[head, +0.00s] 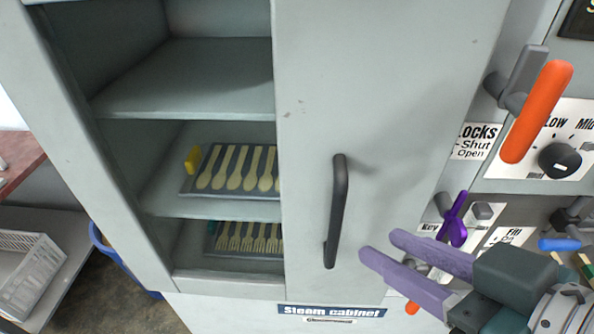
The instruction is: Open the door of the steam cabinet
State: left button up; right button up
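The steam cabinet (155,235) is a grey metal cabinet with a "Steam cabinet" label (332,311) at its base. Its left part stands uncovered, showing shelves. The grey door panel (400,60) covers the right part. A dark vertical bar handle (338,210) is on the panel. My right gripper (384,247), with purple fingers, is at the lower right, to the right of the handle's lower end and apart from it. Its fingers are apart with nothing seen between them. My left gripper is not in view.
Inside are a tray of wooden spoons (232,170) and a lower tray of forks (247,238). On the right are an orange lever (537,112), a black knob (560,160) and a purple key (455,220) close to my gripper. A white basket (28,265) stands at the left.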

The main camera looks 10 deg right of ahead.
aim_at(339, 233)
notch_tip(339, 233, down, 10)
jog(key=w+d+t+y+b, duration=0.15)
jog(key=t+b, duration=0.35)
jog(key=b, duration=0.6)
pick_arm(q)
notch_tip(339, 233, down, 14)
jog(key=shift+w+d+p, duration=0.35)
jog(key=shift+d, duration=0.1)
pick_arm(e)
jog(key=shift+t+y, duration=0.25)
jog(key=shift+t, duration=0.05)
jog(key=x, duration=1)
jog(key=shift+s+a+r, duration=0.1)
jog(key=shift+r, duration=0.15)
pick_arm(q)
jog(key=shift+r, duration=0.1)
pick_arm(e)
jog(key=c, duration=0.5)
grip_shut()
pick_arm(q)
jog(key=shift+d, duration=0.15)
